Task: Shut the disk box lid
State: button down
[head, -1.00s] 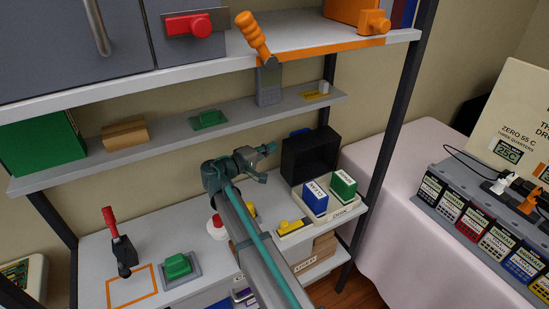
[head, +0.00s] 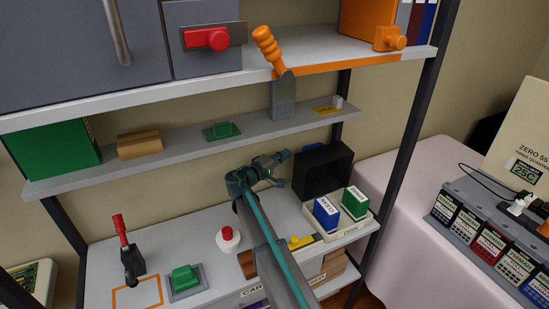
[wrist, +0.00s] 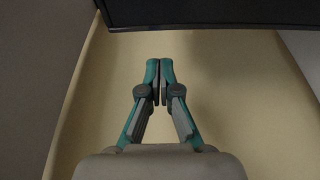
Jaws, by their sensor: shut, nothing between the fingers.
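The disk box (head: 348,229) is a cream tray with a "DISK" label at the right of the lower shelf. A blue pack (head: 326,213) and a green pack (head: 355,203) stand in it. A black, hollow, box-like piece (head: 345,178) stands upright behind it and looks like its raised lid, with a bit of blue at its top. My gripper (head: 284,165) is shut and empty, just left of the black piece in the head view. In the wrist view its fingertips (wrist: 160,64) meet, below a dark edge (wrist: 215,14), probably the black piece.
A yellow slider (head: 300,242) lies left of the disk box, and a red-topped white button (head: 228,240) further left. A black post (head: 398,140) stands at the right.

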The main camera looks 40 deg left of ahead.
jog(key=shift+s+d+f+p, duration=0.1)
jog(key=shift+s+d, duration=0.2)
jog(key=shift+d, duration=0.25)
jog(key=shift+s+d+r+p, duration=0.1)
jog(key=shift+s+d, duration=0.15)
jog(key=shift+d, duration=0.25)
jog(key=shift+s+d+f+p, duration=0.1)
jog(key=shift+s+d, duration=0.2)
jog(key=shift+d, duration=0.25)
jog(key=shift+s+d+f+b, duration=0.1)
jog(key=shift+d+b, duration=0.05)
jog(key=shift+b, duration=0.3)
